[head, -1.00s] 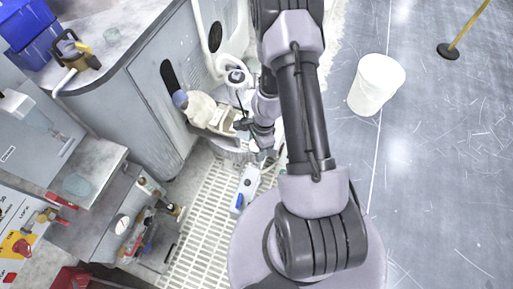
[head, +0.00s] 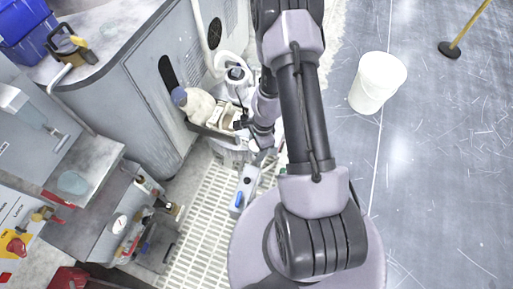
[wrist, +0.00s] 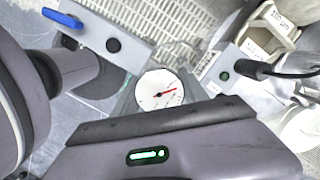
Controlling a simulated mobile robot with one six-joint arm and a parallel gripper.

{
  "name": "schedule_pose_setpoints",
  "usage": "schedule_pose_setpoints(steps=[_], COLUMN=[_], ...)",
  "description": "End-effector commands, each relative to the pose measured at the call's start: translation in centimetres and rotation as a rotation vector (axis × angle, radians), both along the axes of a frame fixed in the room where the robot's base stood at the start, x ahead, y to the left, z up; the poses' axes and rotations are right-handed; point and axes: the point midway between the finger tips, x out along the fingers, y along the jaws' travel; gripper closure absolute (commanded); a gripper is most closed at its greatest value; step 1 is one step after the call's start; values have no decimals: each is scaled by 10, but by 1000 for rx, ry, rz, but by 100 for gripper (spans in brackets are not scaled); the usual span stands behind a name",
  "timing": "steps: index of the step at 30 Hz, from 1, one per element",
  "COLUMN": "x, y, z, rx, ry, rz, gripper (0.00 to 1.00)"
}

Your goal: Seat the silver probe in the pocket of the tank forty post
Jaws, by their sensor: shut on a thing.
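My gripper (head: 262,148) is low beside the machine, under the arm. In the wrist view its dark body with a green light fills the bottom and hides the jaws. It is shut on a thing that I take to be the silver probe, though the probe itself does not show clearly. Beyond the gripper is a white dial gauge with a red needle (wrist: 163,92). A grey box with a blue lever and a dark round opening (wrist: 112,45) is at upper left; it also shows in the head view (head: 245,185). I cannot read a tank forty label.
A second grey box (wrist: 225,75) with a green-ringed hole and a black cable is at right. A tray with a pale jug (head: 200,108) stands beside the machine (head: 150,95). White grating (head: 200,215) covers the floor. A white bucket (head: 377,83) stands on open floor.

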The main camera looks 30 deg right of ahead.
Motion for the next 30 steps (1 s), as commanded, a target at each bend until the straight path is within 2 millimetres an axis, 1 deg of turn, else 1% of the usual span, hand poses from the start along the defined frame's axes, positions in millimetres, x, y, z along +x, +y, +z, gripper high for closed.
schedule_pose_setpoints(steps=[30], x=[0], y=[0], z=[-26], rx=[0], ry=[0], rz=[0], gripper=[91])
